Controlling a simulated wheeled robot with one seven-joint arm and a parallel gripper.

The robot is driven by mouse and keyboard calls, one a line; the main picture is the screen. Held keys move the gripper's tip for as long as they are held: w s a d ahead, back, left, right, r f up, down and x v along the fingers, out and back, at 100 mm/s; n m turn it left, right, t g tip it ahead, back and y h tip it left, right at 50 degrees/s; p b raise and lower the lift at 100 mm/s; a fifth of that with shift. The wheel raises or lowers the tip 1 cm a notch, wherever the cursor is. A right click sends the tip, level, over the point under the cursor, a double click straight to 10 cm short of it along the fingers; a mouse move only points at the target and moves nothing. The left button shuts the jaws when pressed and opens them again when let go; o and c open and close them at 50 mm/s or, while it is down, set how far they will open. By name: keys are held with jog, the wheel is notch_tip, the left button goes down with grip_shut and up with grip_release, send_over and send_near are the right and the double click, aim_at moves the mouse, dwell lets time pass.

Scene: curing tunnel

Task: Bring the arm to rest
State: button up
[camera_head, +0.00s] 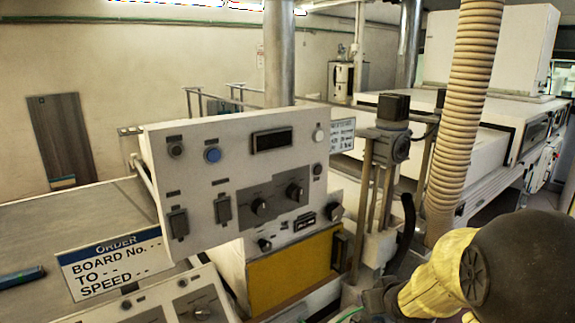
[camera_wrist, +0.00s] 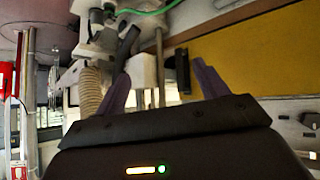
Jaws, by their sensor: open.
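My arm (camera_head: 450,275) shows at the lower right in the head view, with a yellow link and a dark round joint. It reaches in from the right edge, in front of the machine. In the wrist view my gripper (camera_wrist: 161,70) has its two purple fingers spread apart, with nothing between them. A yellow panel (camera_wrist: 260,55) fills the right side beyond the fingers. In the head view my fingers cannot be made out; the lower end of the arm is cut off by the frame.
A control panel (camera_head: 225,200) with knobs stands left of my arm, above a yellow panel (camera_head: 290,270). A ribbed hose (camera_head: 465,110) and a post with a motor (camera_head: 392,140) rise close behind the arm. An order sign (camera_head: 120,262) lies at left.

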jog(key=s+a+f+g, duration=0.2)
jog(key=s+a+g, duration=0.1)
jog(key=s, duration=0.6)
jog(key=s+a+f+m+g, duration=0.1)
jog(key=s+a+f+g, duration=0.2)
jog(key=s, duration=0.5)
jog(key=shift+s+a+g, duration=0.3)
jog(key=shift+s+g, duration=0.05)
jog(key=shift+g, duration=0.15)
jog(key=shift+r, duration=0.1)
